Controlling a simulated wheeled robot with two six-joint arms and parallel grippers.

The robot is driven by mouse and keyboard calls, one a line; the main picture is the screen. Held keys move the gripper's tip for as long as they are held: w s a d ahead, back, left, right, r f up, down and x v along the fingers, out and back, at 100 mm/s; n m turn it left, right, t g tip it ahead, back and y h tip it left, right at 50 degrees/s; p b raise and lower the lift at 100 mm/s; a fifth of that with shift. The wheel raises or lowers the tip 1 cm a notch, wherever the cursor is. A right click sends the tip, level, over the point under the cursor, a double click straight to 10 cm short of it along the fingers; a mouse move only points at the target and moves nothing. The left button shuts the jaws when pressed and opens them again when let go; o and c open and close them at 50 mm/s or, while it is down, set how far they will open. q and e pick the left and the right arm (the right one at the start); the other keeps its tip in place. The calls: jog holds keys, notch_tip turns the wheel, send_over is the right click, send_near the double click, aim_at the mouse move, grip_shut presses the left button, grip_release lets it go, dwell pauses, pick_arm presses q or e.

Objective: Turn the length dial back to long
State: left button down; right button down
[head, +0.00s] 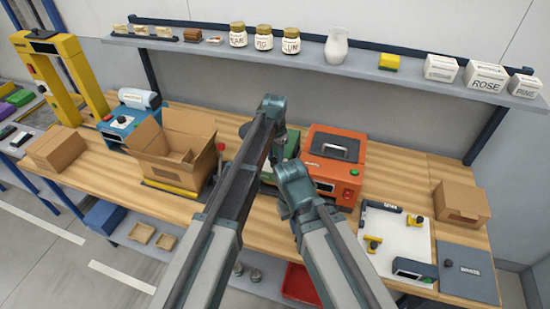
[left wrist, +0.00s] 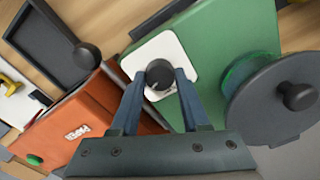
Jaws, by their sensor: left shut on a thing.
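The length dial (left wrist: 160,73) is a dark round knob with a small pale mark, on a white plate (left wrist: 140,58) on the green machine (left wrist: 235,45). My left gripper (left wrist: 161,80) has its two fingers on either side of the dial and is shut on it. No length markings are readable on the plate. In the head view the green machine (head: 292,146) is mostly hidden behind my arms, and my left gripper (head: 277,155) reaches down at it. My right arm shows in the head view, but its jaws do not.
A dark disc with a knob (left wrist: 280,98) is on the green machine's other side. An open cardboard box (head: 175,150) stands to the left. A shelf (head: 310,57) with jars runs above.

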aim_at(275, 160)
pick_arm(q)
jog(key=shift+m, duration=0.7)
jog(key=shift+c, duration=2)
grip_release()
notch_tip(275, 160, up, 14)
jog(key=p, duration=1.4)
jog(key=shift+f, duration=0.1)
